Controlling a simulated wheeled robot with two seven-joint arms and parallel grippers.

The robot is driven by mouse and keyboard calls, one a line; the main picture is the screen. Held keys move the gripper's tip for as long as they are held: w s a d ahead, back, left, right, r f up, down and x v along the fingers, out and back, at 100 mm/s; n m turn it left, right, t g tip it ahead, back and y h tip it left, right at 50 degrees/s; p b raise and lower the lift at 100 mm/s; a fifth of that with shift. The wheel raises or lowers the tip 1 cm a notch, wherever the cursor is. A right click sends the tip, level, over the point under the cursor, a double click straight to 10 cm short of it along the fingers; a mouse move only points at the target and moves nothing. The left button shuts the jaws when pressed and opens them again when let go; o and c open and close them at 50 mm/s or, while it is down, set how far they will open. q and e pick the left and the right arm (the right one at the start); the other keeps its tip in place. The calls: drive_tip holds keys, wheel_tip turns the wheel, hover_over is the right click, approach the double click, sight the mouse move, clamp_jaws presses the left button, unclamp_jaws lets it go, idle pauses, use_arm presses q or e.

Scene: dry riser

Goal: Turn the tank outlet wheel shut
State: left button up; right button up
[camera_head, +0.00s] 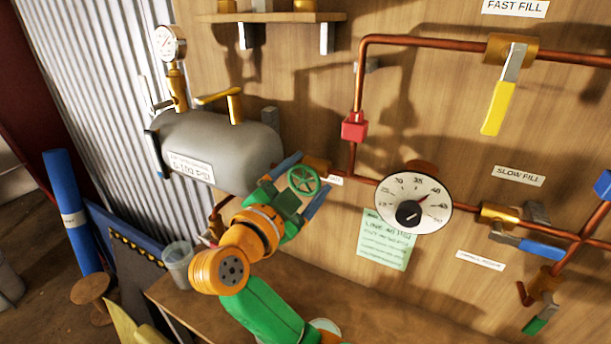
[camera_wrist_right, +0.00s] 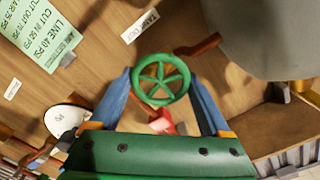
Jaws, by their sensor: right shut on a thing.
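The green spoked tank outlet wheel (camera_head: 303,180) is on the pipe run just right of the grey tank (camera_head: 222,146). My right gripper (camera_head: 311,171) is at the wheel, with one blue finger on either side of its rim. The wrist view also shows the wheel (camera_wrist_right: 160,79) between the two fingers of the right gripper (camera_wrist_right: 160,75). The gripper is shut on the wheel. The gripper and wrist hide part of the valve body and pipe behind. My left gripper is not in view.
A round dial (camera_head: 413,203) is close to the right of the wheel. A red fitting (camera_head: 354,127) on the copper pipe is above it. A yellow lever (camera_head: 497,107) and a blue lever (camera_head: 541,249) are farther right. A clear cup (camera_head: 178,262) stands on the bench (camera_head: 215,306).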

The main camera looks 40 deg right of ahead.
drive_tip(key=shift+f+m, duration=0.1)
drive_tip(key=shift+m, duration=1.4)
drive_tip(key=o, duration=1.2)
drive_tip(key=shift+d, duration=0.1)
